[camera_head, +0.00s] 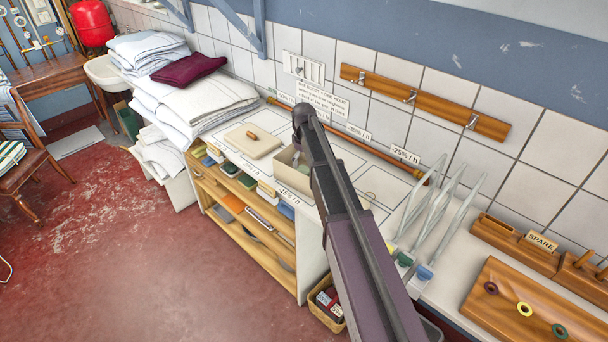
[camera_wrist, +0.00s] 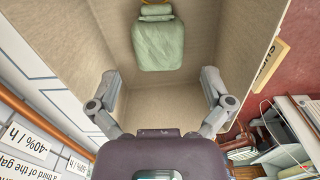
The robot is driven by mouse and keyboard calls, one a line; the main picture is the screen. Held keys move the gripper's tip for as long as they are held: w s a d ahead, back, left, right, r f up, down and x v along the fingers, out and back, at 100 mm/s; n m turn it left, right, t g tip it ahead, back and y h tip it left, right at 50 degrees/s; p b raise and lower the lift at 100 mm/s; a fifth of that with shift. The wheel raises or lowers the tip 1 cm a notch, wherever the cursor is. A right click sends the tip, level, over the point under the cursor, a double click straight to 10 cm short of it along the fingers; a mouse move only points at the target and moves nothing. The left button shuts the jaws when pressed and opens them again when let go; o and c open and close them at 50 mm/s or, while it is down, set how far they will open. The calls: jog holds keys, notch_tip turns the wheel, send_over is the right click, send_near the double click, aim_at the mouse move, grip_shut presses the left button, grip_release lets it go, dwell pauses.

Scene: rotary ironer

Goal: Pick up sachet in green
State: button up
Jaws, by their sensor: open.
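The green sachet (camera_wrist: 158,44) is a pale green pouch with a folded top, in the wrist view. It lies inside an open box with beige walls (camera_wrist: 104,67), near the far wall. A small yellow item shows just beyond its top, partly cut off by the picture edge. My gripper (camera_wrist: 159,92) is open and empty, its fingers spread at the box opening. The sachet is beyond the fingertips and apart from them. In the head view the box (camera_head: 291,170) stands on the counter, partly hidden by my arm, and a bit of green shows inside.
White folded linen (camera_head: 207,100) is stacked further left. A tiled wall with a wooden hook rail (camera_head: 424,102) runs behind.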

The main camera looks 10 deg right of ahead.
aim_at(305, 171)
jog(key=shift+d+f+b, duration=0.15)
jog(key=shift+f+b, duration=2.45)
jog(key=shift+s, duration=0.1)
jog(key=c, duration=0.7)
